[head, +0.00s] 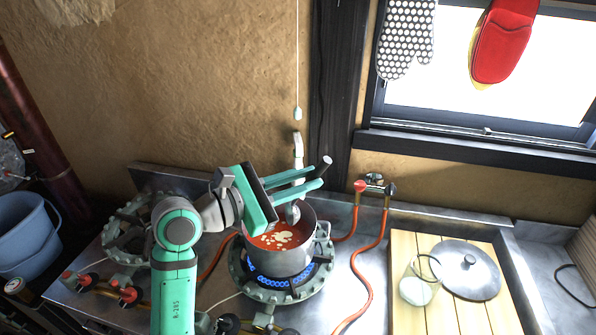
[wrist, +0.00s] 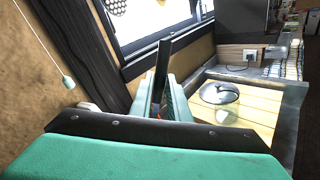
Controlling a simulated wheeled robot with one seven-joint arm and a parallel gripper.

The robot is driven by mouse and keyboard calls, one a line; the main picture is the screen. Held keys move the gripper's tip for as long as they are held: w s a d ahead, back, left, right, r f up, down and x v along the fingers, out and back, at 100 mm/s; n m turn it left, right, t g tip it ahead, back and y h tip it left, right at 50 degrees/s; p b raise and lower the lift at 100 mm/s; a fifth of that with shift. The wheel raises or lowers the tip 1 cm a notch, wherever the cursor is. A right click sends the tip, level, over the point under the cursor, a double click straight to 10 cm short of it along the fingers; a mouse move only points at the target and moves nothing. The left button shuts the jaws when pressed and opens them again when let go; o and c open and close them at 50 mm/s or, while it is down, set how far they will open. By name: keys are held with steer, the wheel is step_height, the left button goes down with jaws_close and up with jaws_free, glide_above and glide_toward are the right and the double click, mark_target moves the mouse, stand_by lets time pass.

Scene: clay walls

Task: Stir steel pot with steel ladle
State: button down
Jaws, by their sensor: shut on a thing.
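The steel pot (head: 285,264) stands on a lit gas burner with blue flames. Red soup with pale pieces (head: 278,237) fills part of it. My gripper (head: 312,177) is above the back of the pot, shut on the handle of the steel ladle (head: 292,214). The ladle is tilted, its dark handle end sticking out past the fingers. Its bowl is low, at the pot's back inner side; I cannot tell whether it touches the soup. In the wrist view the dark handle (wrist: 162,66) stands between my green fingers (wrist: 170,98), and the pot is hidden.
A second burner (head: 125,232) is at the left. Orange hoses (head: 367,280) run right of the pot. A blue bucket (head: 25,235) is far left. The wall is close behind.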

mark_target(293, 213)
steer(key=w+f, duration=0.1)
steer(key=f, duration=0.2)
steer(key=a+f, duration=0.1)
steer(key=f, duration=0.3)
steer(key=w+a+f, duration=0.1)
steer(key=f, duration=0.2)
steer(key=shift+w+a+f, duration=0.15)
steer(key=shift+w+a, duration=0.05)
steer(key=shift+w, duration=0.1)
steer(key=shift+w+f, duration=0.15)
steer(key=shift+f, duration=0.65)
steer(key=shift+w+a+f, duration=0.15)
steer(key=shift+a+f, duration=0.05)
steer(key=shift+f, duration=0.25)
steer(key=shift+w+a+f, duration=0.1)
steer(key=shift+a+f, duration=0.1)
steer(key=shift+f, duration=0.25)
steer(key=shift+w, duration=0.15)
